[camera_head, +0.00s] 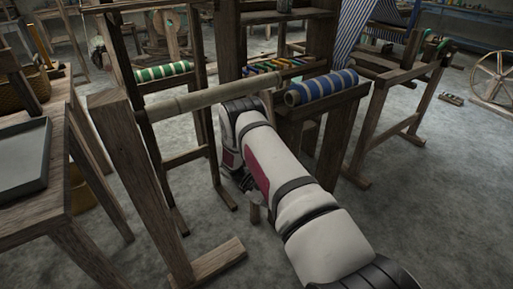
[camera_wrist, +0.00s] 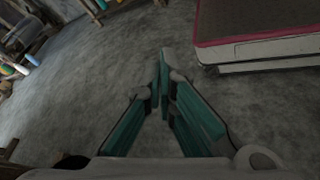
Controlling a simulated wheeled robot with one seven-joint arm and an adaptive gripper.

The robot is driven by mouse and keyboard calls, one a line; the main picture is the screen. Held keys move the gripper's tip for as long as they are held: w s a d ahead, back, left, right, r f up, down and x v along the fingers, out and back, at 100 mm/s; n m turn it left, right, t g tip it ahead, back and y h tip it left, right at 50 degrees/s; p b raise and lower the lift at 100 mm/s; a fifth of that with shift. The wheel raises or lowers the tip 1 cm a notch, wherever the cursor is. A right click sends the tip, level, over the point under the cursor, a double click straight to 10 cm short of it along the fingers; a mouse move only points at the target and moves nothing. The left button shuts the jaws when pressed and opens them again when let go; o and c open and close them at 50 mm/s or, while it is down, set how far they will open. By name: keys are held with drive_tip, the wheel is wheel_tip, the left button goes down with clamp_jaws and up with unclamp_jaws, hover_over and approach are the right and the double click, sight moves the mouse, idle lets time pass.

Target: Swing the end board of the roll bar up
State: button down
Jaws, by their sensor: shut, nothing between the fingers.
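The roll bar (camera_head: 205,97) is a pale round wooden bar running across the head view. At its left end stands a broad upright wooden board (camera_head: 135,165) with a foot on the floor. My arm covers the area below the bar's right end, so I cannot tell whether another end board is there. My gripper (camera_wrist: 164,58) is shut and empty over bare floor in the wrist view. In the head view it is mostly hidden behind my arm. A short brown wooden piece (camera_head: 255,212) shows just below the wrist; I cannot tell what it belongs to.
A wooden table with a grey tray (camera_head: 25,155) stands at the left. A green-striped roll (camera_head: 163,72) rests on a frame behind the bar. A blue-striped roll (camera_head: 321,87) lies on a stand beside my arm. Concrete floor is clear at the lower right.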

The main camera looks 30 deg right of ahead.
drive_tip(key=w+a+r+n+t+h+b, duration=0.15)
drive_tip(key=w+r+t+h, duration=0.25)
drive_tip(key=w, duration=0.5)
drive_tip(key=w+a+r+n+t+h+b, duration=0.15)
drive_tip(key=w+r+t+h, duration=0.3)
drive_tip(key=w, duration=0.45)
drive_tip(key=w+r+n+t+h+b, duration=0.25)
drive_tip(key=w+h, duration=0.25)
drive_tip(key=w, duration=0.4)
drive_tip(key=s+d+b, duration=0.1)
drive_tip(key=d+b, duration=0.1)
drive_tip(key=d, duration=0.7)
drive_tip(key=shift+r+t, duration=0.3)
drive_tip(key=shift+r, duration=0.1)
drive_tip(key=shift+m, duration=0.25)
drive_tip(key=shift+s, duration=0.15)
